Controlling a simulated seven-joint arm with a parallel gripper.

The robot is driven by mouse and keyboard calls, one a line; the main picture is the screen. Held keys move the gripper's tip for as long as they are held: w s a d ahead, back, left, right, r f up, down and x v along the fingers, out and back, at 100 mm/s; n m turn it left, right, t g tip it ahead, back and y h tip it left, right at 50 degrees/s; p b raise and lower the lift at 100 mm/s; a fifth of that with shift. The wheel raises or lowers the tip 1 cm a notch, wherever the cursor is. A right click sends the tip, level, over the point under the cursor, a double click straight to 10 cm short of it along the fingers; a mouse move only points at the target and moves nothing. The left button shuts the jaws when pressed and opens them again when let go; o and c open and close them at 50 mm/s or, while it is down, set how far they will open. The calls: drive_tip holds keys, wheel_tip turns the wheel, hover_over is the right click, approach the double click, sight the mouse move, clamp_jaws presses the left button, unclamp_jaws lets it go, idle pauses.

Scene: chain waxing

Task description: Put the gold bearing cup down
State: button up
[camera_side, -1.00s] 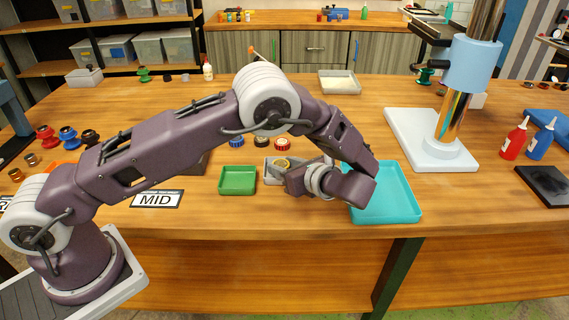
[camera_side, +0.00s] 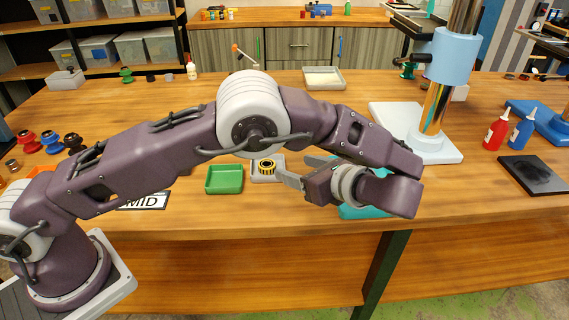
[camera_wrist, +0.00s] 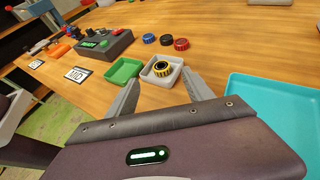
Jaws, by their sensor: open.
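The gold bearing cup (camera_side: 266,167), a yellow ring with a black pattern, rests in a small grey tray (camera_side: 265,177). In the wrist view the cup (camera_wrist: 161,69) lies in the same tray (camera_wrist: 150,80), just beyond the fingertips. My gripper (camera_side: 290,171) is open and empty, to the right of the cup in the side view and apart from it. In the wrist view its two fingers (camera_wrist: 162,88) stand wide apart, on either side of the line to the tray.
A green tray (camera_side: 224,179) stands left of the grey one, and a teal tray (camera_wrist: 275,105) lies to the right. Blue, black and red caps (camera_wrist: 181,44) sit behind the grey tray. A pillar stand (camera_side: 433,145) rises at the right.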

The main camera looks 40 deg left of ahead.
drive_tip(key=shift+s+d+r, duration=0.1)
drive_tip(key=shift+d+r, duration=0.05)
drive_tip(key=shift+d, duration=0.15)
drive_tip(key=s+a+r+n+g+h, duration=0.2)
drive_tip(key=s+a+r+n+h, duration=0.7)
drive_tip(key=s+r, duration=0.4)
drive_tip(key=s+r+n+t+h, duration=0.1)
drive_tip(key=s+n+t+h, duration=0.3)
drive_tip(key=s+n, duration=0.7)
drive_tip(key=s+d+t, duration=0.1)
drive_tip(key=s, duration=0.2)
drive_tip(key=shift+s+r, duration=0.2)
drive_tip(key=shift+s, duration=0.15)
